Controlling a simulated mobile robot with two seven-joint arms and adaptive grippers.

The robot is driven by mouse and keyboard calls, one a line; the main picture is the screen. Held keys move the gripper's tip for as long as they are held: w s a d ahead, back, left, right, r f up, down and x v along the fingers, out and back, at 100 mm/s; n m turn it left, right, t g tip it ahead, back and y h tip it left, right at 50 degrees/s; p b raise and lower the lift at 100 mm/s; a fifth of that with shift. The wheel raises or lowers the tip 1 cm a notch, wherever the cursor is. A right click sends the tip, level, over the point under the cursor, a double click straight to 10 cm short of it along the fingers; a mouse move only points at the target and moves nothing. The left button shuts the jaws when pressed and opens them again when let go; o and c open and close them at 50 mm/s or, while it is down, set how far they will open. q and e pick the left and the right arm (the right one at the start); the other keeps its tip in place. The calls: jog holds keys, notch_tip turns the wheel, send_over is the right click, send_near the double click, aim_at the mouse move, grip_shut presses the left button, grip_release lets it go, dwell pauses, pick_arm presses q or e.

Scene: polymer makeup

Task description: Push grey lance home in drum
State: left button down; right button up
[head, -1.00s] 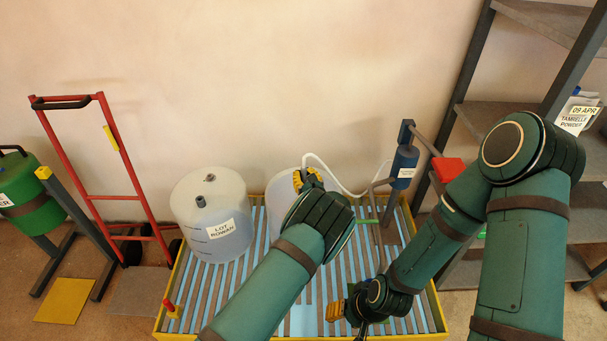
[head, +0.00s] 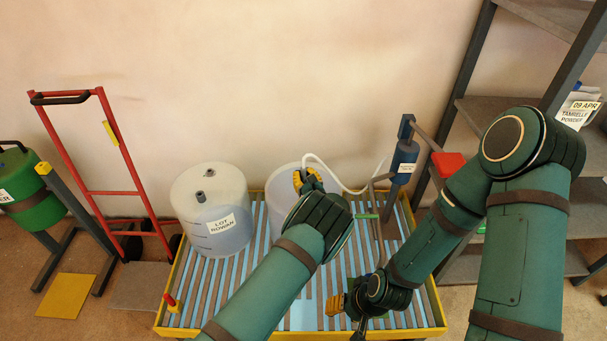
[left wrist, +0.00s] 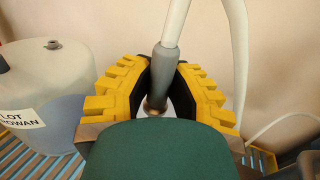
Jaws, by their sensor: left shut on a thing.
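My left gripper (head: 307,181) is over the top of the right-hand translucent drum (head: 284,183), most of which my left arm hides. In the left wrist view its yellow fingers (left wrist: 158,85) are shut on the grey lance (left wrist: 166,64), one on each side. The lance is near upright, with a white hose (left wrist: 177,18) from its top; a metallic part shows below the grey grip. The lance's lower end and the drum opening are hidden, so its depth cannot be told. My right gripper (head: 336,304) is low over the front of the rollers; its finger gap is unclear.
A second drum (head: 212,211), labelled LOT ROWAN, stands left on the yellow-edged roller bed (head: 446,325). A blue-grey cylinder (head: 404,158) on a post stands at the right. A red hand truck (head: 119,154) is left; grey shelves (head: 497,117) are right.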

pick_arm(q)
jog(key=shift+f, duration=2.85)
jog(key=c, duration=0.9)
grip_release()
jog(key=shift+o, duration=0.2)
jog(key=shift+s, duration=0.15)
jog(key=v, duration=0.7)
jog(key=shift+s+d, duration=0.1)
jog(key=shift+s, duration=0.05)
